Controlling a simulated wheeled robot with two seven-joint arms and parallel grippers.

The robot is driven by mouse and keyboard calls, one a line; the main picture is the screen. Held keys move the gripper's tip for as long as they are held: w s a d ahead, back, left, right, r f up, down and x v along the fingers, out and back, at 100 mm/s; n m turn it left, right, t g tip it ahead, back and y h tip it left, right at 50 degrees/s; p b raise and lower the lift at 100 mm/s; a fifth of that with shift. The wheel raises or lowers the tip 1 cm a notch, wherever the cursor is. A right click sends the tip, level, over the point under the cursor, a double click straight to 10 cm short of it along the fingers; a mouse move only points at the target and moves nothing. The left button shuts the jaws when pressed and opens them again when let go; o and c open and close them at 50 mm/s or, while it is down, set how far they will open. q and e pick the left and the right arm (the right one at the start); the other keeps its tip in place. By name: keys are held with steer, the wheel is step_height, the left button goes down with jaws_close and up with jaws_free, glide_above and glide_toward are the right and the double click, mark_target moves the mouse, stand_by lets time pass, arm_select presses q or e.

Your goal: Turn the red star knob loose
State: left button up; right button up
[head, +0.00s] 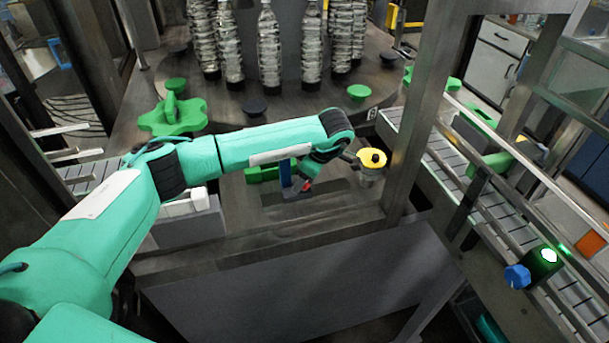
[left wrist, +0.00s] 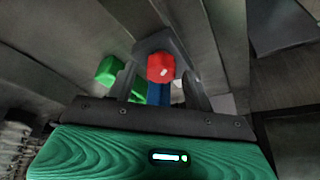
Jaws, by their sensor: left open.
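The red star knob (left wrist: 160,67) shows in the left wrist view between the two grey fingers of my left gripper (left wrist: 160,78), with a blue part (left wrist: 158,93) beneath it. My left gripper is open, one finger on each side of the knob; I cannot tell whether either finger touches it. In the head view only a small red piece of the knob (head: 307,185) shows below my left wrist, beside an upright blue part (head: 285,175). My forearm and wrist hide much of the gripper there. My right gripper is not in view.
A yellow-topped cylinder (head: 372,158) stands close to the right of my left wrist. A metal post (head: 410,110) rises beyond it. A green star wheel (head: 172,117) and several wrapped bottles (head: 269,50) stand behind my arm. A conveyor (head: 500,210) runs along the right.

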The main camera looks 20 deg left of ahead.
arm_select(q)
steer(key=c, duration=1)
steer(key=n+g+b, duration=0.1)
steer(key=n+b, duration=0.1)
steer(key=b, duration=0.1)
steer(key=shift+w+f, duration=0.1)
steer(key=shift+f, duration=0.1)
steer(key=n+b, duration=0.2)
steer(key=shift+n+g, duration=0.4)
steer(key=n+g+b, duration=0.1)
steer(key=n+b, duration=0.1)
steer(key=n, duration=0.1)
steer(key=shift+r+h, duration=0.15)
steer(key=shift+h, duration=0.25)
steer(key=shift+n+g+b, duration=0.5)
steer(key=shift+n+b, duration=0.05)
steer(key=shift+n, duration=0.75)
steer(key=shift+r+h, duration=0.1)
steer(key=shift+h, duration=0.2)
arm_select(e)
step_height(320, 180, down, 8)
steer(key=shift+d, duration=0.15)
arm_select(q)
steer(key=shift+n, duration=0.3)
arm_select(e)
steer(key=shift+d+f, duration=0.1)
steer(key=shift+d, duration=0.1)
